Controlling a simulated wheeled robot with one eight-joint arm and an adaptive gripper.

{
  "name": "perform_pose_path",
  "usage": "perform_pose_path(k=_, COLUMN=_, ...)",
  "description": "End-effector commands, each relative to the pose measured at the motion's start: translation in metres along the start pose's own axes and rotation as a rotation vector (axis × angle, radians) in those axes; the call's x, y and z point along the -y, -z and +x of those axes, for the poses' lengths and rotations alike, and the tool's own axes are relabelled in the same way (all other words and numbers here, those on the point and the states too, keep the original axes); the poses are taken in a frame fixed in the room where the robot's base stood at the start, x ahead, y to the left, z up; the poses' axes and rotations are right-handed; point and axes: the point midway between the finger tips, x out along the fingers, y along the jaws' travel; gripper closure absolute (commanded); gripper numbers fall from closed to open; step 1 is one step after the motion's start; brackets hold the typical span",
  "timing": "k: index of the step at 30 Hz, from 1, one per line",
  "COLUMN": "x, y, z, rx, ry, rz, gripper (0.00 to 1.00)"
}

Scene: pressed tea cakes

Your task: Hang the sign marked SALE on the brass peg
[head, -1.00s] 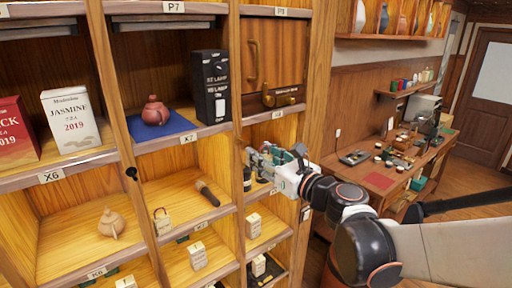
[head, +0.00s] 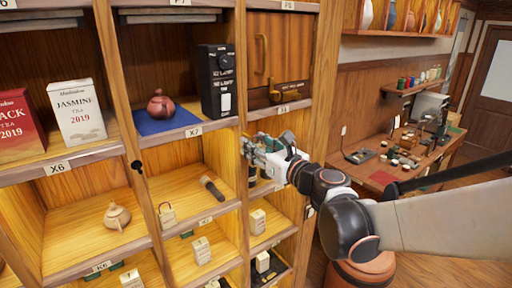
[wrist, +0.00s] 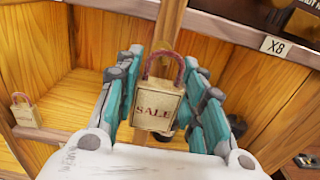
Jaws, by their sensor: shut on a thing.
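The sign marked SALE (wrist: 157,108) is a small tan block-like tag with a dark red loop on top. In the wrist view it stands upright between the teal fingers of my gripper (wrist: 162,75), which is shut on it. In the head view my gripper (head: 252,150) is in front of the shelf post right of the X7 column, and the sign cannot be made out there. A dark round peg (head: 137,166) sticks out of the post left of that column, apart from my gripper; its picture shows no clear brass colour.
A teapot (head: 161,105) on blue cloth and a black box (head: 215,80) stand above. Shelf posts and edges are close around the gripper.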

Motion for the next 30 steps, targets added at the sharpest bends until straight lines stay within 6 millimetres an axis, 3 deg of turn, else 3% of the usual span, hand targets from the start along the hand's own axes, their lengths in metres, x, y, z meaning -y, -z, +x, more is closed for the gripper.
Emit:
perform_pose_path(k=21, x=-0.001, y=0.006, z=0.038, rx=0.0, ry=-0.001, rz=0.0, gripper=0.87)
perform_pose_path(k=30, x=0.0, y=0.01, z=0.046, rx=0.0, ry=-0.001, rz=0.0, gripper=0.87)
